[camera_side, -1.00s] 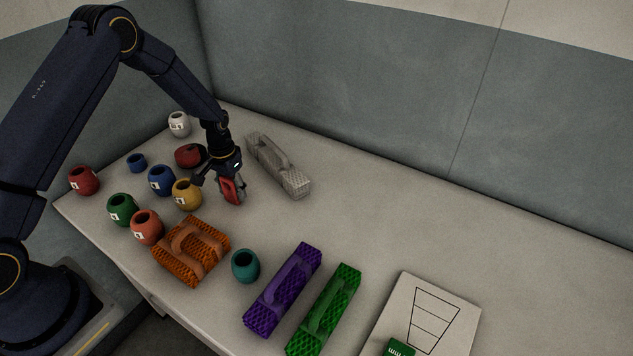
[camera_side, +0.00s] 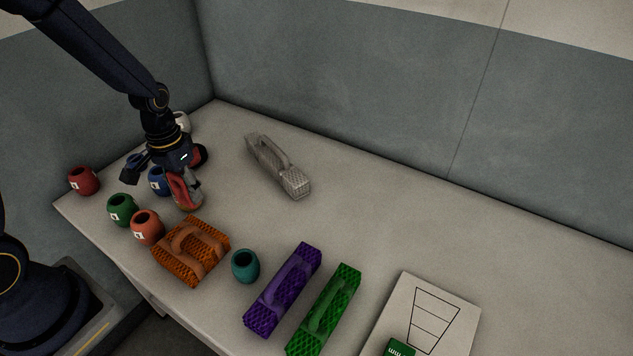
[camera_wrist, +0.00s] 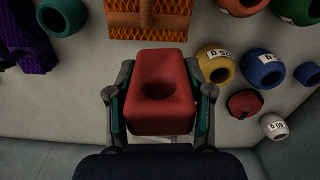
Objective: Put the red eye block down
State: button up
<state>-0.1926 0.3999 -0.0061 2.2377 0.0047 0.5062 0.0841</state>
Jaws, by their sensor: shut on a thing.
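The red eye block (camera_wrist: 160,75) is a red block with a round dark hole in its top face. In the wrist view my gripper (camera_wrist: 160,98) is shut on it, one finger on each side. In the side view the red eye block (camera_side: 183,186) hangs below my gripper (camera_side: 166,172), in front of the pots at the left of the table. It covers most of a yellow pot (camera_wrist: 216,66), which shows beside it in the wrist view. I cannot tell how high the block is above the table.
An orange net bundle (camera_side: 191,262) lies close in front, with a coral pot (camera_side: 146,228) and green pot (camera_side: 122,210) to its left. A blue pot (camera_wrist: 262,70) and dark red round item (camera_wrist: 243,103) are near. A grey net bundle (camera_side: 270,160) lies right; beyond it is clear table.

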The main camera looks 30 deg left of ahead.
jog(key=shift+s+r+n, duration=0.2)
jog(key=shift+n, duration=0.1)
jog(key=w+d+r+n, duration=0.1)
jog(key=w+d, duration=0.6)
jog(key=d, duration=0.2)
jog(key=d+f+m, duration=0.1)
jog(key=d+m, duration=0.2)
jog(key=d, duration=1.2)
jog(key=w+d+f, duration=0.1)
jog(key=w+f, duration=0.2)
jog(key=w, duration=0.1)
jog(key=w+d+f, duration=0.1)
jog(key=w+f, duration=0.2)
jog(key=w, duration=0.1)
jog(key=w+d+f, duration=0.2)
jog(key=w+f, duration=0.1)
jog(key=w, duration=0.1)
jog(key=shift+w, duration=0.1)
jog(key=shift+w+f, duration=0.3)
jog(key=shift+f, duration=0.1)
jog(key=shift+w+f, duration=0.1)
jog(key=shift+f, duration=1.45)
jog(key=shift+f, duration=0.15)
